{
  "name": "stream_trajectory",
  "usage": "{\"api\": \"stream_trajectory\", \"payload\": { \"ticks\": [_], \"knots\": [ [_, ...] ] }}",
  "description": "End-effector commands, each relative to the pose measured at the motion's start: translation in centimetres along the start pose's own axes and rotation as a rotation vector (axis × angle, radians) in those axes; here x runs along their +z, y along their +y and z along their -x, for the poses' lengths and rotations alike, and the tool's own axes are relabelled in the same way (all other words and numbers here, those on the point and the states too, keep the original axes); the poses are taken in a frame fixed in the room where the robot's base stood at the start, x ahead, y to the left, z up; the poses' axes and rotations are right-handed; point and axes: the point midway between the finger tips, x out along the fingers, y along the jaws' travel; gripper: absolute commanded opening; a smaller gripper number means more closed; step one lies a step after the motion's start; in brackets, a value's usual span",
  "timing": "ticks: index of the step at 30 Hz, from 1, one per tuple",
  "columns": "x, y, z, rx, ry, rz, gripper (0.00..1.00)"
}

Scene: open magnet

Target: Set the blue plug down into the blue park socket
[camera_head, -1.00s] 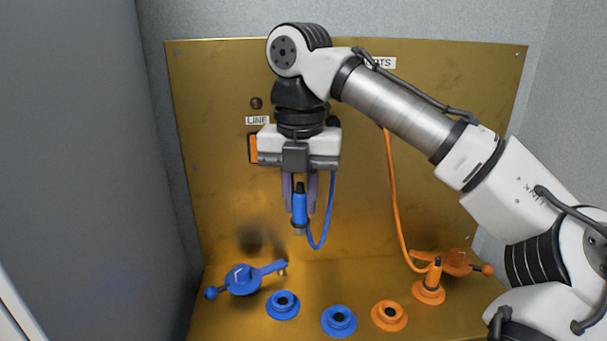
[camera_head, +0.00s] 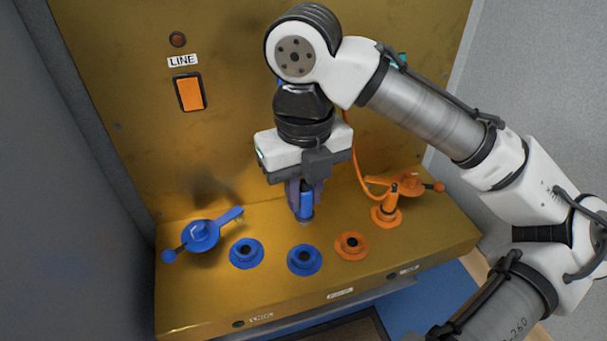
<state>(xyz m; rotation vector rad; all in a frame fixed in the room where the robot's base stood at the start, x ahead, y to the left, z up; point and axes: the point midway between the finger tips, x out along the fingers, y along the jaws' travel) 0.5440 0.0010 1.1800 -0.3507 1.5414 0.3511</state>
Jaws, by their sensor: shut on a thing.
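My gripper (camera_head: 305,199) points down and is shut on the blue plug (camera_head: 306,207), with a finger on each side of it. The plug is upright, its tip a little above the brass bench, and in the picture it lies just behind the right blue socket (camera_head: 304,260). A second blue socket (camera_head: 246,253) sits to the left. Both are round, with dark, empty holes. I cannot tell from the pictures which one is the park socket. The plug's blue cord is mostly hidden behind my gripper.
A blue lever clamp (camera_head: 202,236) stands left of the sockets. An empty orange socket (camera_head: 352,246) is to the right, beside an orange plug (camera_head: 388,207) seated upright with its cord rising. An orange lever (camera_head: 411,185) is behind that. The brass back panel carries an orange switch (camera_head: 190,92).

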Motion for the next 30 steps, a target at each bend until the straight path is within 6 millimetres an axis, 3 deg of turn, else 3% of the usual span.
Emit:
{"api": "stream_trajectory", "payload": {
  "ticks": [30],
  "knots": [
    [0.0,0.0,-6.7,0.002,0.001,0.000,0.00]
  ]
}}
